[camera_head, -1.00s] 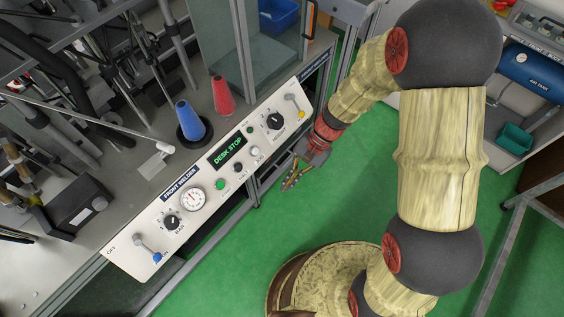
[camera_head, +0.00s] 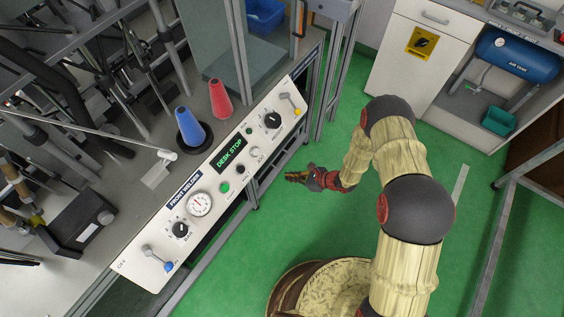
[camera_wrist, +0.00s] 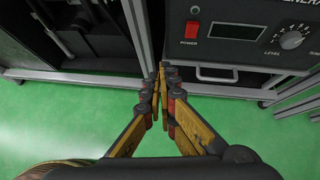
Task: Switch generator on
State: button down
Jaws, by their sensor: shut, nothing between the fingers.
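The generator (camera_wrist: 235,55) shows in the wrist view as a dark panel at the upper right, its label cut off by the frame edge. A red switch (camera_wrist: 192,29) marked POWER sits at its left, beside a dark display and a LEVEL knob (camera_wrist: 292,40). Whether the switch is on or off cannot be told. My gripper (camera_wrist: 161,72) is shut and empty, with its tips below and left of the switch, apart from it in the picture. In the head view my gripper (camera_head: 289,177) points left, beside the welder bench; the generator cannot be made out there.
The FRONT WELDER panel (camera_head: 205,190) runs along the bench edge, its display reading DESK STOP. Blue (camera_head: 190,127) and red (camera_head: 220,100) cones stand behind it. A metal post (camera_wrist: 136,35) rises left of the generator. Green floor is clear around my gripper.

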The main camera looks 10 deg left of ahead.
jog(key=shift+m+t, duration=0.8)
jog(key=w, duration=0.2)
jog(key=w+d, duration=0.1)
jog(key=w, duration=0.1)
jog(key=shift+d+r, duration=0.1)
jog(key=shift+r, duration=0.1)
jog(key=a+r+b+x, duration=0.1)
jog(key=b+x, duration=0.4)
jog(key=x, duration=0.7)
jog(key=shift+w+a+r, duration=0.3)
jog(key=shift+w+a, duration=0.05)
jog(key=shift+a, duration=0.15)
